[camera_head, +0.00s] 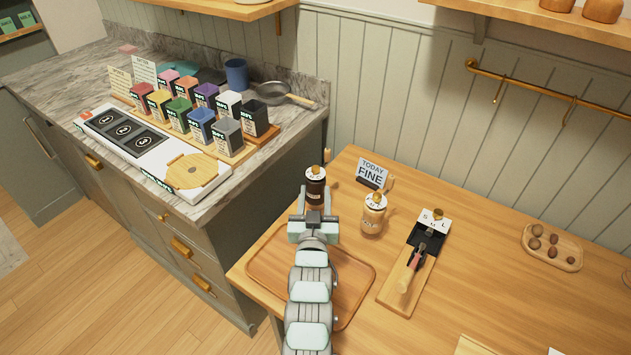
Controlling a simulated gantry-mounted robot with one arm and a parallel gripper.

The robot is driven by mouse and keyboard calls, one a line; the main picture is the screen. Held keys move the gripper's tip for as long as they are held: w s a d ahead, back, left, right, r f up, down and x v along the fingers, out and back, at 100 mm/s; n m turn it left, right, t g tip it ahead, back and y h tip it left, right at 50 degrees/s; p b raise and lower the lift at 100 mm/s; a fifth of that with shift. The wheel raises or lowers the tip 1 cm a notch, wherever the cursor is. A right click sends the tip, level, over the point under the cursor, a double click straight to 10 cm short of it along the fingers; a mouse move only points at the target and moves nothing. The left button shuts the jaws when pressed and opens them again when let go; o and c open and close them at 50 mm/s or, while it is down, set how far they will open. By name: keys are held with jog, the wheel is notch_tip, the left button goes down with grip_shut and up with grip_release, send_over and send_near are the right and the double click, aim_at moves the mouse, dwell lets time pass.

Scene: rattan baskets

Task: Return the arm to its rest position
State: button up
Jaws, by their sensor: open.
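My arm reaches up from the bottom edge over a wooden tray (355,284). My gripper (313,212) is at its far end and is open. A dark jar with a gold knob (316,188) stands just beyond the gripper. The gripper hides the jar's lower part, and I cannot tell whether they touch. A lighter jar with a gold knob (374,222) stands to the right, apart from the gripper.
A "TODAY FINE" sign (371,172) stands behind the jars. A board with a handled tool (399,298) and a small oval tray (551,247) lie to the right on the wooden table (478,270). A marble counter (285,118) with several colourful boxes (200,124) is at left.

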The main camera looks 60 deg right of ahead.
jog(key=shift+s+a, duration=0.2)
jog(key=shift+a, duration=0.25)
dwell(0.3)
